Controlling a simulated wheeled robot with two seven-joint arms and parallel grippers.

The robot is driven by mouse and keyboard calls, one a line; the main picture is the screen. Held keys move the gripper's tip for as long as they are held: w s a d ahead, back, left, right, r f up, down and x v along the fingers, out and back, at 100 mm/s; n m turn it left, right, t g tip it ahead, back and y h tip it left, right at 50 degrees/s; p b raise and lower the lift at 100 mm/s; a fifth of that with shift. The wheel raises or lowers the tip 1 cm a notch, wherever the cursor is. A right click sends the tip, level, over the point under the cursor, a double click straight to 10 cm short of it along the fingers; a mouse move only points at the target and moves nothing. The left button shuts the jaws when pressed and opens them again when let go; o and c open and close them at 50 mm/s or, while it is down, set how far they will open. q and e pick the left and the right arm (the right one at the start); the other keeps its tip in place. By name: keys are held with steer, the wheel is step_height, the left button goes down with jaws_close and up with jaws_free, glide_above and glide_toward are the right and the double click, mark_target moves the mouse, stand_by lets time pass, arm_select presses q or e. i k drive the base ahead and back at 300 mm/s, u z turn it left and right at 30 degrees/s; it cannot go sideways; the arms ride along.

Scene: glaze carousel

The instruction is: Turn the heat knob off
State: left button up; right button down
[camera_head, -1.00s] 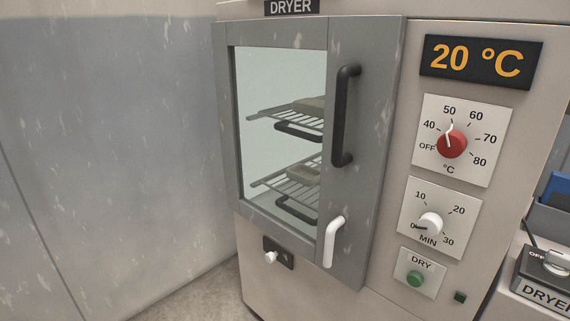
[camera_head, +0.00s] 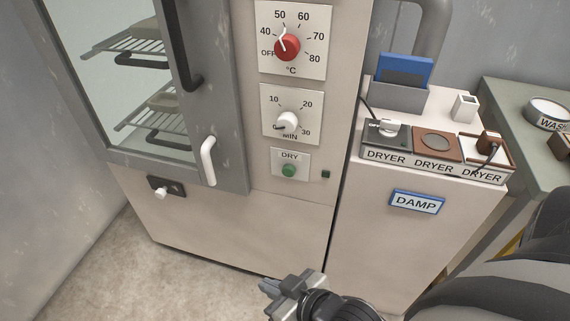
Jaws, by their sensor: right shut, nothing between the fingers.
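The red heat knob (camera_head: 287,47) sits on a white dial plate on the dryer's (camera_head: 232,220) front, marked OFF and 40 to 80 °C. Its white pointer points up and left, between about 40 and 50, not at OFF. My right gripper (camera_head: 271,287) is at the bottom of the picture, low in front of the dryer and well below the knob. It is shut and empty, touching nothing that I can see. My left gripper is not in view.
Below are the white minute knob (camera_head: 287,122), near 0, and the green DRY button (camera_head: 289,170). The closed glass door (camera_head: 208,100) has a black handle and a white latch. A cabinet with a DAMP sign (camera_head: 417,202) stands to the right. The floor is clear.

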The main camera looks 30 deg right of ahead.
mark_target(287, 48)
steer(key=u, duration=0.1)
steer(key=k, duration=0.7)
steer(key=z, duration=0.6)
steer(key=k, duration=0.85)
steer(key=z, duration=0.6)
steer(key=i, duration=1.25)
steer(key=u, duration=0.15)
